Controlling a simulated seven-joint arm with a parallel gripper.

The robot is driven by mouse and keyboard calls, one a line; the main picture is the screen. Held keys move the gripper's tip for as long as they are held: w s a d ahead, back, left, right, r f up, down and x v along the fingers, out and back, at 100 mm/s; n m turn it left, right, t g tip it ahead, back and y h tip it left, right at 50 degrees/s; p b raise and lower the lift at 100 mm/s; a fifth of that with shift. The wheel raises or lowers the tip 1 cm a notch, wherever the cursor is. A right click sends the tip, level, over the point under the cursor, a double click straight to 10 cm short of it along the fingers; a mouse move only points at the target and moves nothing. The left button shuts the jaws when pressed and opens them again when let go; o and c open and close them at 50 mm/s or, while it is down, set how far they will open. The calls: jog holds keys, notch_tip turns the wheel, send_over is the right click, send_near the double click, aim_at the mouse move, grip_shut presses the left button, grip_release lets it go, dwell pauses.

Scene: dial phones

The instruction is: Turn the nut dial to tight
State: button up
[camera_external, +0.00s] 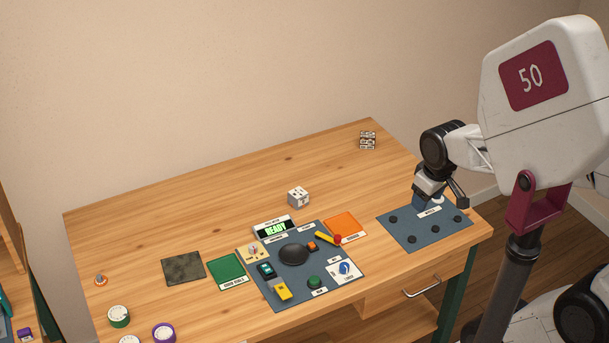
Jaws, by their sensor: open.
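A small blue dial (345,268) sits on a white plate at the right corner of the blue-grey control panel (325,291). It looks like the nut dial. Small labels lie beside it, but their words are too small to read, and I cannot tell its setting. My gripper (440,202) is open, low over the back of a second blue-grey mat (435,240) at the table's right end. It is well to the right of the dial and apart from it. Its fingertips are small and partly hidden, and I see nothing held.
The panel carries a black dome (293,254), a green button (314,282), a yellow block (283,292) and a red-tipped yellow lever (327,239). A display (275,229) reads READY. A white die (298,197) stands behind. The table's back left is clear.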

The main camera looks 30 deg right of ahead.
jog(key=w+a+f+n+g, duration=0.1)
jog(key=w+a+f+n, duration=0.5)
jog(key=w+f+n, duration=0.15)
jog(key=n+g, duration=0.1)
jog(key=n, duration=0.7)
send_over(344, 265)
notch_tip(344, 265, down, 13)
jog(key=shift+r, duration=0.1)
jog(key=shift+d, duration=0.1)
jog(key=shift+f, duration=3.9)
jog(key=shift+c, duration=0.3)
jog(key=c, duration=0.9)
